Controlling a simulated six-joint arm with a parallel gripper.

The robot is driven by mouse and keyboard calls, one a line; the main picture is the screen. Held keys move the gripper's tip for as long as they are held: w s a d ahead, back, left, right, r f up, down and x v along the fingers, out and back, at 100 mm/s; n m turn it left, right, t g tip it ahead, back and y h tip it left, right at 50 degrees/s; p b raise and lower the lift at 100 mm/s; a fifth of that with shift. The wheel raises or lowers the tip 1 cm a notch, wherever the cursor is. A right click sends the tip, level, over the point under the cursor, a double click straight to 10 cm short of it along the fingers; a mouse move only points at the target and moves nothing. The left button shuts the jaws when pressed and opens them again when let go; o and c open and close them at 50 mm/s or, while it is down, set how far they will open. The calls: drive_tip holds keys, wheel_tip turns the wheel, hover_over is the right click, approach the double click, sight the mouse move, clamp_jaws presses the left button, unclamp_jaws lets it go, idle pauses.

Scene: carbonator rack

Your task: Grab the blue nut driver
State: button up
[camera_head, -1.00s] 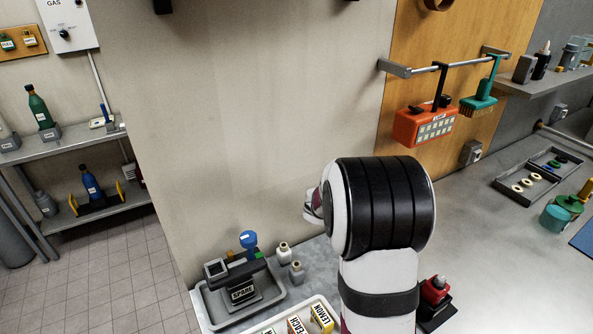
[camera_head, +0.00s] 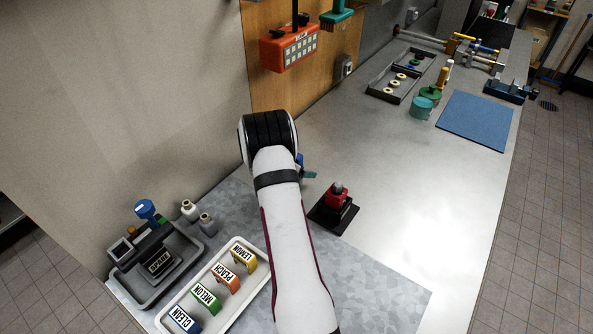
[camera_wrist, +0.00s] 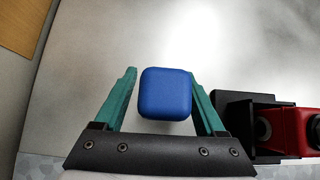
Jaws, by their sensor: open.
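The blue nut driver (camera_wrist: 166,93) shows end-on in the wrist view as a rounded blue square block; its shaft is hidden. My gripper (camera_wrist: 162,73) is open, with green fingers on either side of the block. The block lies close to the right finger, and I cannot tell if they touch. In the head view my gripper (camera_head: 305,172) is mostly hidden behind my arm, and a small blue part beside the teal finger is probably the driver.
A red device on a black base (camera_head: 335,207) stands close to the right of my gripper. A white tray (camera_head: 172,309) with labelled blocks and a grey tray (camera_head: 190,262) are at the left. A blue mat (camera_head: 472,121) lies further back right. The middle counter is clear.

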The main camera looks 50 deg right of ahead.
clamp_jaws()
idle(0.4)
wheel_tip(320, 180, up, 10)
idle(0.3)
